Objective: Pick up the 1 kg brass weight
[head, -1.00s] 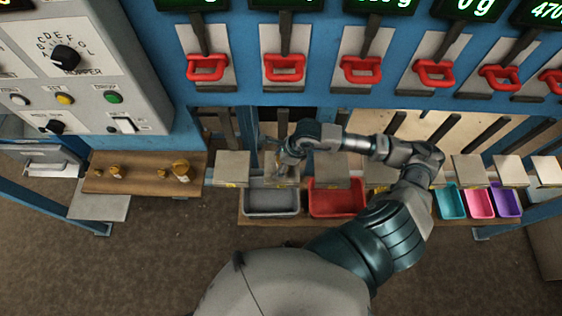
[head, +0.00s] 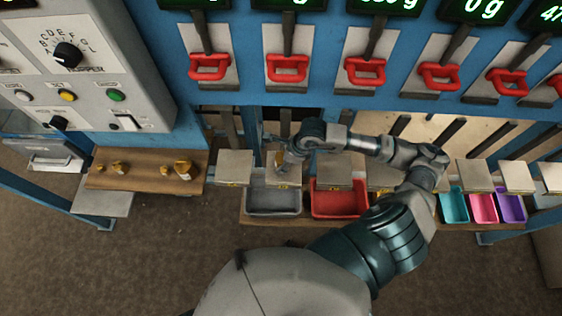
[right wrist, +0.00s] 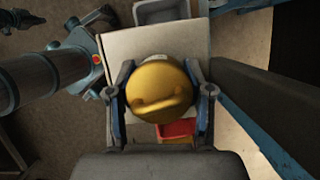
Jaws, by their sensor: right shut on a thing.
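A round brass weight (right wrist: 158,88) sits between the two fingers of my right gripper (right wrist: 160,97) in the right wrist view. The fingers are shut on its left and right sides. Its mass marking cannot be read. In the head view my right gripper (head: 283,160) is over the pale square plate (head: 284,174) above the grey bin, and a bit of the brass weight (head: 279,158) shows there. I cannot tell whether the weight touches the plate. My left gripper is not in view.
Several smaller and larger brass weights (head: 183,169) stand on a wooden shelf (head: 140,182) at the left. A grey bin (head: 272,201) and a red bin (head: 340,205) lie below the plates. Red-handled levers (head: 287,70) line the blue frame above.

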